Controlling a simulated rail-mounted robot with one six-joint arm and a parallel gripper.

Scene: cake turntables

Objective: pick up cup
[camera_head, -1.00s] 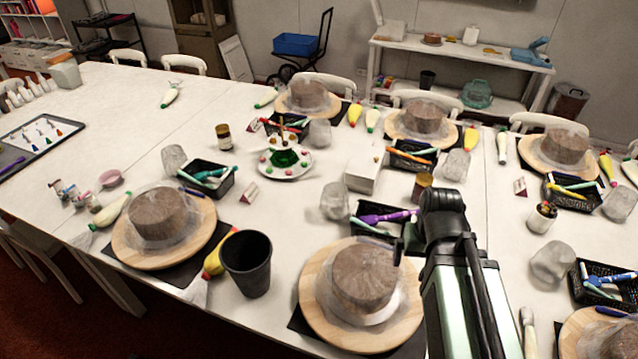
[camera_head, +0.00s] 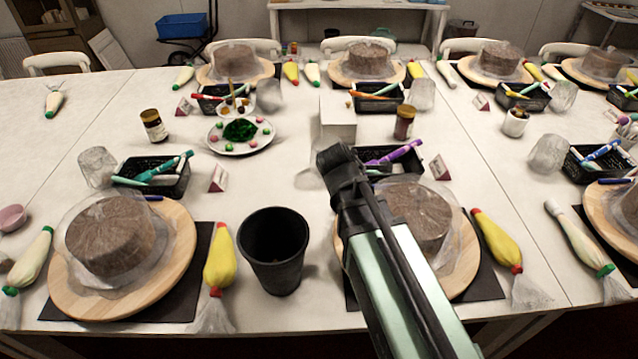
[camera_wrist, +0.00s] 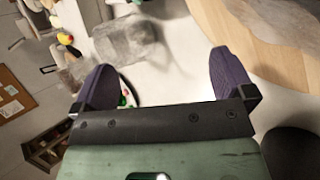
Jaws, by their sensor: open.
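The task does not say which cup. A black cup (camera_head: 273,250) stands upright between two cake boards in the head view, left of my arm. Several clear crumpled-looking plastic cups are on the table, such as one at the left (camera_head: 98,167) and one at the right (camera_head: 548,154). In the wrist view, a translucent cup (camera_wrist: 125,40) lies beyond my left finger, apart from it. My gripper (camera_wrist: 165,80) is open and nothing is between its purple fingers. The head view does not clearly show the fingertips.
A cake on a round wooden board (camera_head: 180,262) stands left of the black cup. Another cake (camera_head: 418,212) is partly behind my arm. A yellow piping bag (camera_head: 219,262) lies close beside the cup. A white box (camera_head: 338,118) and black baskets (camera_head: 170,185) stand farther back.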

